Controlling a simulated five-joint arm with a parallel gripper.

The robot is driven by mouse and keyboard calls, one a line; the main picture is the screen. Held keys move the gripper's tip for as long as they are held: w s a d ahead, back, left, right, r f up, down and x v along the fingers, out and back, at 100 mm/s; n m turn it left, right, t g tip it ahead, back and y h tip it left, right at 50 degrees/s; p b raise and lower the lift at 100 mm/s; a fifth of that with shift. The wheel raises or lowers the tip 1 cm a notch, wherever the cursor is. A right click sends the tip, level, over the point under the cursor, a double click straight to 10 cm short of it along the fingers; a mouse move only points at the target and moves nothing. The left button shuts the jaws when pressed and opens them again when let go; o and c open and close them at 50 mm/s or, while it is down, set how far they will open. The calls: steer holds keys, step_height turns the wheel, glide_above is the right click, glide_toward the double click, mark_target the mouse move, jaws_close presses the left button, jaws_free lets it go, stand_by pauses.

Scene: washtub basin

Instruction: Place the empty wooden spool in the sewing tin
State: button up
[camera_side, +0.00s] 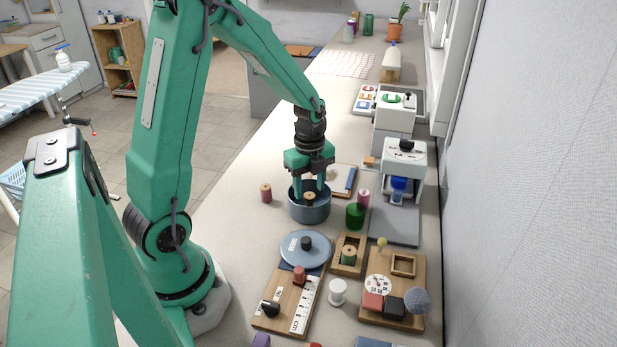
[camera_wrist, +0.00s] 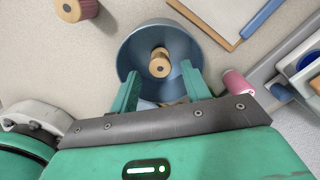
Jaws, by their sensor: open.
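The empty wooden spool (camera_side: 309,199) is tan and bare. It stands inside the round blue-grey sewing tin (camera_side: 309,213). In the wrist view the spool (camera_wrist: 160,67) shows its round end with a dark centre hole, within the tin's wall (camera_wrist: 128,52). My gripper (camera_side: 310,186) reaches down into the tin from above. In the wrist view its green fingers (camera_wrist: 160,82) are apart, one on each side of the spool, with visible gaps. The spool's foot and the tin's floor around it are partly hidden.
A reddish spool (camera_side: 266,193) stands left of the tin. A green spool (camera_side: 355,215) and a pink spool (camera_side: 363,197) stand to the right, before the white sewing machine (camera_side: 404,160). The tin's lid (camera_side: 304,250) and wooden boards lie in front. The counter left of the tin is mostly clear.

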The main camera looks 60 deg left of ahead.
mark_target(309, 198)
step_height(309, 198, up, 10)
steer(key=shift+r, duration=0.15)
stand_by(0.3)
stand_by(0.5)
steer(key=s+d+r+n+t, duration=0.5)
steer(key=s+d+r+n, duration=0.4)
steer(key=n, duration=0.9)
steer(key=s+d, duration=0.2)
steer(key=s, duration=0.1)
steer(key=shift+d+t, duration=0.15)
steer(key=shift+t, duration=0.15)
